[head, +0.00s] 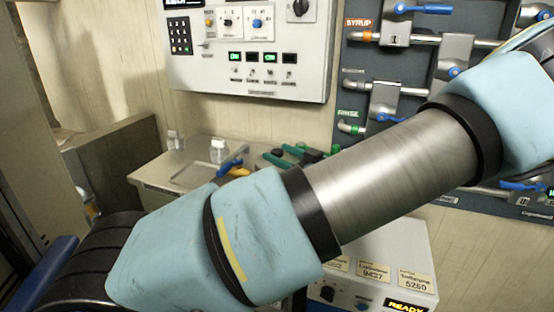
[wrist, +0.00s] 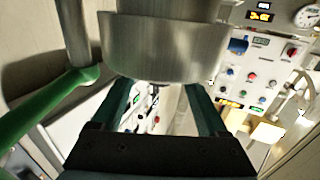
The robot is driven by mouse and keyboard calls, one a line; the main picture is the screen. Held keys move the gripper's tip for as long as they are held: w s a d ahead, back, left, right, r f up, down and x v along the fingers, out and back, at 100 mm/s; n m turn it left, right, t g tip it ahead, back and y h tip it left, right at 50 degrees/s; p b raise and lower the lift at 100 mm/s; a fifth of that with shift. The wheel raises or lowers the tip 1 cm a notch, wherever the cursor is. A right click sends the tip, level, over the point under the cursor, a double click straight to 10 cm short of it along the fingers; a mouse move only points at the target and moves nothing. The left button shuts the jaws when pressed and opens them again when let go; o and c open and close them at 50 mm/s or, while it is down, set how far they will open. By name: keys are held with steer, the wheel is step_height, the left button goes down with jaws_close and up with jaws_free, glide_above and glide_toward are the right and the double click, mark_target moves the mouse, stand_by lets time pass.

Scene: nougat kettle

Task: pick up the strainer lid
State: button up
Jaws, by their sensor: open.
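My gripper (wrist: 158,92) shows in the wrist view, its two green fingers apart with nothing visibly clasped between them. A large round brushed-metal body (wrist: 165,48) with a wider lower band fills the top centre, just beyond the fingertips. I cannot tell whether it is the strainer lid or part of another vessel. Its top is cut off by the frame, and contact with the fingers cannot be made out. I see nothing in the head view that I can identify as the strainer lid; my arm covers much of that view and the gripper is not visible there.
In the wrist view, a green bar (wrist: 45,108) joins a metal post at left, and a control panel (wrist: 262,75) stands at right. In the head view, a counter (head: 160,175) holds small bottles and tools. A wall panel (head: 250,85) and syrup valves (head: 398,40) are behind.

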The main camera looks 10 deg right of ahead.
steer(key=shift+x, duration=0.8)
steer(key=shift+c, duration=0.3)
jaws_close()
